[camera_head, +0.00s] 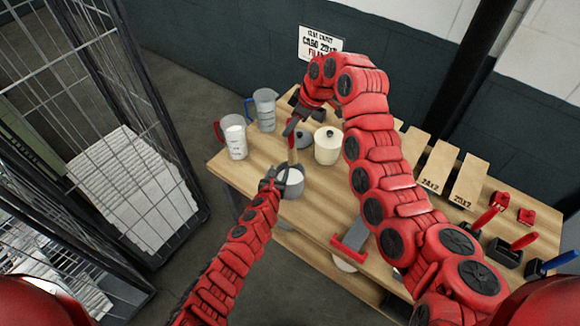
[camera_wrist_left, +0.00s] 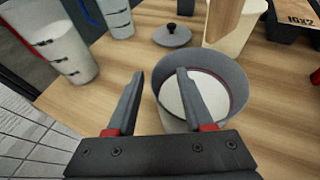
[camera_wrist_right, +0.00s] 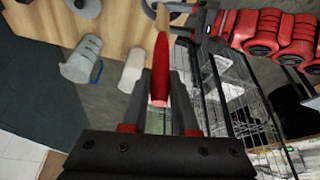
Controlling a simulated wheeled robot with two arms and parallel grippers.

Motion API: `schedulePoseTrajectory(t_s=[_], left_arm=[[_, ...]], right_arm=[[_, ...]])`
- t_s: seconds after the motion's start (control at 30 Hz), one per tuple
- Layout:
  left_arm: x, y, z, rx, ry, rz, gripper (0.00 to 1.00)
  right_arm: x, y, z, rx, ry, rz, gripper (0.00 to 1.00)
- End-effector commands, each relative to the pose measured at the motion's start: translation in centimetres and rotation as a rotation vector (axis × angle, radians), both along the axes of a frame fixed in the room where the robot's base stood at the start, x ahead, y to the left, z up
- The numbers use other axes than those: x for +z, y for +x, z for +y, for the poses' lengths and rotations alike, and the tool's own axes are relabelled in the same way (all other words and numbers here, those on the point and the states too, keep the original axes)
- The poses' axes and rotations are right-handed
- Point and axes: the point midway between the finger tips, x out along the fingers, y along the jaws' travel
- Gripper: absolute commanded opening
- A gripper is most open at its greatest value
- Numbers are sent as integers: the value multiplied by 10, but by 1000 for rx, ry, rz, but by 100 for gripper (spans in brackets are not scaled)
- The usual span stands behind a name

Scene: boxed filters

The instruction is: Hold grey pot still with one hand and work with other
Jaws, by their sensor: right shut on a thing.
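The grey pot (camera_head: 289,184) stands on the wooden table with a pale content inside; it also shows in the left wrist view (camera_wrist_left: 200,95). My left gripper (camera_head: 270,180) is open at its near left rim. In the left wrist view one finger (camera_wrist_left: 160,85) is outside the wall and the other overlaps the opening; contact is unclear. My right gripper (camera_head: 292,124) is shut on a red-handled tool (camera_wrist_right: 160,80) with a wooden lower part (camera_wrist_left: 222,22). The tool hangs above the pot's far side. A grey lid (camera_wrist_left: 172,37) with a black knob lies behind the pot.
A jug with a red handle (camera_head: 235,140) and a jug with a blue handle (camera_head: 265,110) stand at the table's left end. A cream canister (camera_head: 328,146) stands behind the pot. A wire cage (camera_head: 120,130) stands left.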

Motion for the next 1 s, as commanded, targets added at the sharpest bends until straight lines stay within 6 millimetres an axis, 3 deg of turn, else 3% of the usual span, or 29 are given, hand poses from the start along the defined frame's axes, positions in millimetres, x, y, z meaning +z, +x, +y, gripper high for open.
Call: schedulePoseTrajectory(t_s=[0.37,1.0], left_arm=[[4,-7,3,2,3,-5,54],[39,-93,18,-1,3,-1,54]], right_arm=[[0,0,0,0,0,0,0],[0,0,0,0,0,0,0]])
